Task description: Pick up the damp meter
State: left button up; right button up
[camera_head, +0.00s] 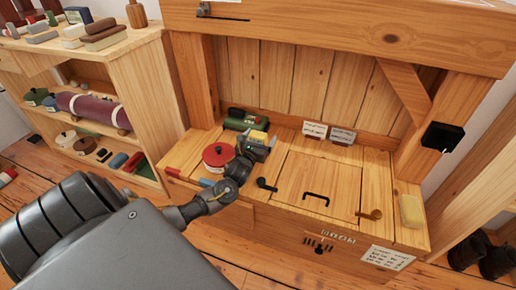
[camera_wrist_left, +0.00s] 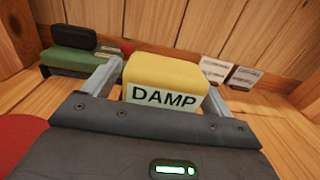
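The damp meter (camera_wrist_left: 165,80) is a yellow block with a pale label reading DAMP. In the left wrist view it sits between the two fingers of my left gripper (camera_wrist_left: 160,85), with a finger on each side. Whether both fingers touch it I cannot tell. In the head view the meter (camera_head: 258,136) shows as a small yellow patch at my left gripper (camera_head: 256,145), over the back of the wooden bench top (camera_head: 300,178). Its lower part is hidden by the gripper. My right gripper is not in view.
A red round tin (camera_head: 218,154) stands just left of the gripper. A green case (camera_head: 240,119) with a black item on top lies behind it. Two small cards (camera_head: 328,133) stand at the back. A yellow sponge-like block (camera_head: 411,211) is at the right.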

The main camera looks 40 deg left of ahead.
pick_arm(q)
jog(key=c, duration=1)
